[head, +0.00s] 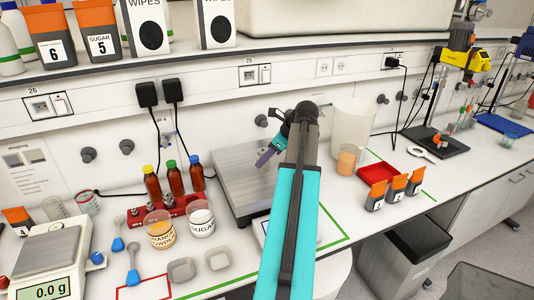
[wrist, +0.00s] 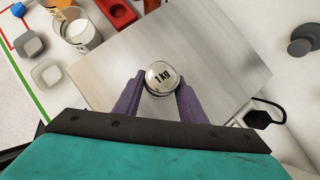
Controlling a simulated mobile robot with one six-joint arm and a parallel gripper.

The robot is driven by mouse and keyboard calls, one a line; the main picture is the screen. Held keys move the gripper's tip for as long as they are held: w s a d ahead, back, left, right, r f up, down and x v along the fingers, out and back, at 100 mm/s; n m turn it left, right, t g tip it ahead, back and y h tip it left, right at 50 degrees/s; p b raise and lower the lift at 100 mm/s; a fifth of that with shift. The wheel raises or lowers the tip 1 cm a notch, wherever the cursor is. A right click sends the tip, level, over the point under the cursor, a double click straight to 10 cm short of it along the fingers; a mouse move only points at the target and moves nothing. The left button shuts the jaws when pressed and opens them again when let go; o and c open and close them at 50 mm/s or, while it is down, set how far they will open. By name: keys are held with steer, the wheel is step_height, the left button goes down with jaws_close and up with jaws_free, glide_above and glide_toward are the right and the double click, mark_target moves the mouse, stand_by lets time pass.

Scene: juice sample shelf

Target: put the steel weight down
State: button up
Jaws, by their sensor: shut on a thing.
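The steel weight (wrist: 161,77), round and marked "1 kg", sits between the two purple fingers of my gripper (wrist: 160,84) in the wrist view. My gripper is shut on it. In the head view my gripper (head: 266,157) is over the flat steel platform (head: 238,195) on the bench, and the weight cannot be made out there. The same platform (wrist: 215,55) lies beneath the weight in the wrist view. I cannot tell whether the weight touches it.
A red rack with brown bottles (head: 170,187) and a sugar cup (head: 201,222) stand left of the platform. A white container (head: 352,125) and an orange cup (head: 347,160) stand right. A small balance (head: 50,255) is at the left front.

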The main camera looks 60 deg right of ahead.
steer(key=shift+f+p, duration=0.35)
steer(key=shift+f, duration=0.6)
steer(key=o, duration=1.3)
steer(key=shift+f, duration=0.15)
steer(key=shift+c, duration=0.2)
steer(key=a+b+v, duration=0.1)
steer(key=b+v, duration=0.2)
steer(key=v, duration=0.9)
steer(key=shift+d, duration=0.45)
steer(key=shift+s, duration=0.1)
